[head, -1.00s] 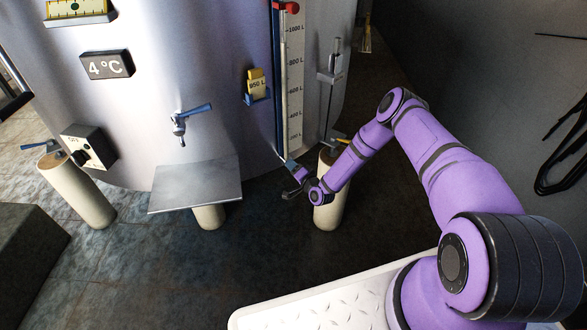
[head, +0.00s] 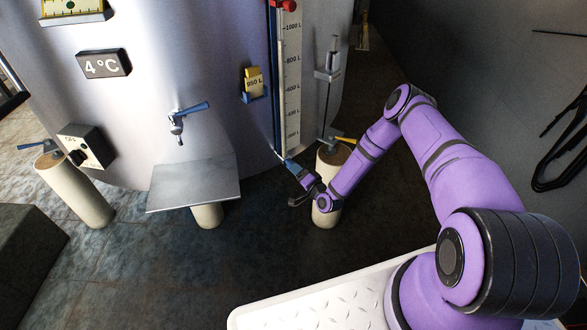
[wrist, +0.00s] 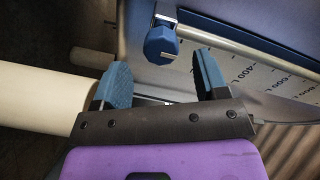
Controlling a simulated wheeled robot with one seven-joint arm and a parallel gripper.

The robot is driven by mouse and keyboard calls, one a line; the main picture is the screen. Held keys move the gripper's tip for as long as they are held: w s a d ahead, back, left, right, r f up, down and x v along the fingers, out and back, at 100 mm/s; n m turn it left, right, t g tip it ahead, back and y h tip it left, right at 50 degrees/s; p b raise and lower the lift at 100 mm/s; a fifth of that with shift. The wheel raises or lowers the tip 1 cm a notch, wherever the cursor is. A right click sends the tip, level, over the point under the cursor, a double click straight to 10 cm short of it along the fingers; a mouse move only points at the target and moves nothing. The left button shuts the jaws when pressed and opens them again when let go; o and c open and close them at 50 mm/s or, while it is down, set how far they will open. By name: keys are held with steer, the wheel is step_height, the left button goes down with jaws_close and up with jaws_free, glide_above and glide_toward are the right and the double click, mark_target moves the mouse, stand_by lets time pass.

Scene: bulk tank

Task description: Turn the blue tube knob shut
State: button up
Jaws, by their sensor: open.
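The blue tube knob (wrist: 161,44) shows in the wrist view, at the low end of the sight tube beside the litre scale (wrist: 262,75). It is rounded, with a small pale bar at its near edge. My gripper (wrist: 165,80) is open, its two blue-padded fingers spread apart. The knob lies beyond the fingertips, roughly in line with the gap between them; the fingers do not appear to touch it. In the head view my gripper (head: 294,170) is at the foot of the tube (head: 273,80), and I cannot clearly make out the knob there.
A pale post (head: 333,160) stands close beside my gripper, and it shows left of the fingers in the wrist view (wrist: 45,92). A grey metal shelf (head: 193,185) juts out to the left, under a blue-handled tap (head: 180,122). The tank wall is right behind the tube.

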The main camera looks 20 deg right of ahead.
steer(key=v, duration=0.6)
steer(key=shift+w+f, duration=0.1)
stand_by(0.3)
